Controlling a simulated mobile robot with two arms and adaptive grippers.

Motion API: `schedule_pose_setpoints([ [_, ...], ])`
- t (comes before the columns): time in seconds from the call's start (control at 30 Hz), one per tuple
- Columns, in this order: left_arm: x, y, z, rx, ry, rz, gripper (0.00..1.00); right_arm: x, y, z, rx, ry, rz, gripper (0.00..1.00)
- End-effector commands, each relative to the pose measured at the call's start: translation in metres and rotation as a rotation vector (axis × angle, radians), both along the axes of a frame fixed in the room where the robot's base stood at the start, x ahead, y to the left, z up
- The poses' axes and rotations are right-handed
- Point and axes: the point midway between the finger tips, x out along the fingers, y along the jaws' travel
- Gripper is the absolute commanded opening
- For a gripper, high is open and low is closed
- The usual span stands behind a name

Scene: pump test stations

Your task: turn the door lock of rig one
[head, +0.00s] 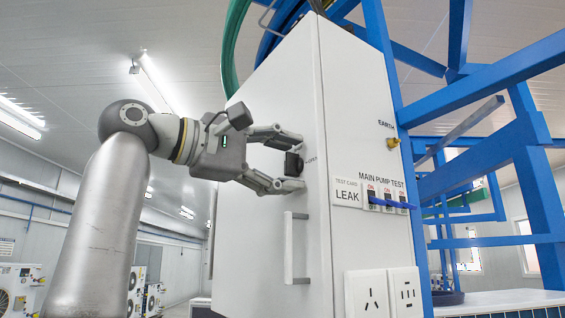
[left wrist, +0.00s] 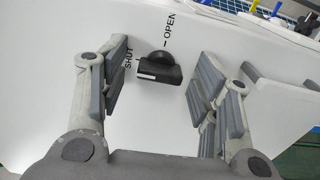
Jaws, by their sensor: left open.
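The door lock is a small black knob (head: 293,163) on the white cabinet door (head: 262,110), above the door's handle. In the left wrist view the black knob (left wrist: 158,67) sits between labels reading SHUT and OPEN, with its bar pointing towards the SHUT side. My left gripper (head: 290,160) is open, with one finger above the knob and one below it. In the left wrist view the fingers (left wrist: 160,80) stand on both sides of the knob, with a gap on each side. My right gripper is in neither view.
A pale bar handle (head: 290,248) sticks out from the door below the knob. The cabinet's side carries a switch panel (head: 377,195) and sockets (head: 383,293). A blue frame (head: 490,150) stands to the right.

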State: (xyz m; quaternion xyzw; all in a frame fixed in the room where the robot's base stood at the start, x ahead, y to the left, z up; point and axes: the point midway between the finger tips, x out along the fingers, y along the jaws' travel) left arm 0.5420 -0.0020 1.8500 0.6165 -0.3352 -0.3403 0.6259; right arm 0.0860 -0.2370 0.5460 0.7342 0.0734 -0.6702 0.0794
Motion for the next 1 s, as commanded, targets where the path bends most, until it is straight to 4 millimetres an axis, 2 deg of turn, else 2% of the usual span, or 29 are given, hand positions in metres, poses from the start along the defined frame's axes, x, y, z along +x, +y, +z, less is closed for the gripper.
schedule_pose_setpoints([
  [0.17,-0.009,0.017,0.001,-0.002,-0.002,0.003,0.57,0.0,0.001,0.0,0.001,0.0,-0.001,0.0],
  [0.4,-0.037,0.06,0.0,-0.003,-0.003,0.003,0.57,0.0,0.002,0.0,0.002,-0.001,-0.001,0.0],
  [0.6,-0.056,0.089,0.0,-0.002,-0.002,0.002,0.57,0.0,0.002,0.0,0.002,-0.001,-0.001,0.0],
  [0.8,-0.064,0.1,0.0,-0.001,0.0,0.001,0.57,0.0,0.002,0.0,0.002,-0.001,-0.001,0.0],
  [1.0,-0.064,0.101,0.0,-0.001,0.0,0.001,0.57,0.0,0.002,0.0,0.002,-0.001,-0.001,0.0],
])
